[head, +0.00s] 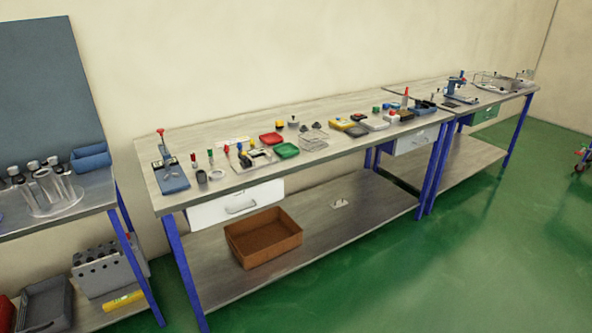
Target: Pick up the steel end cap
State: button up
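I cannot tell for sure which item is the steel end cap, because the parts are very small from here. A small grey round cup-like part (202,177) stands near the front left of the middle workbench (350,103). A pale ring-like part (217,175) lies just right of it. Another small grey round part with a dark top (293,122) stands farther back, beside a yellow block. My gripper is not in view, and nothing shows it near any of these parts.
The middle bench holds red (270,138) and green (286,150) trays, a wire basket (313,143) and a blue lever press (171,177). A brown crate (264,238) sits on its lower shelf. Another bench stands at left. The green floor (430,270) in front is clear.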

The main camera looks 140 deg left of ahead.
aim_at(201, 175)
jog(key=u, duration=5.25)
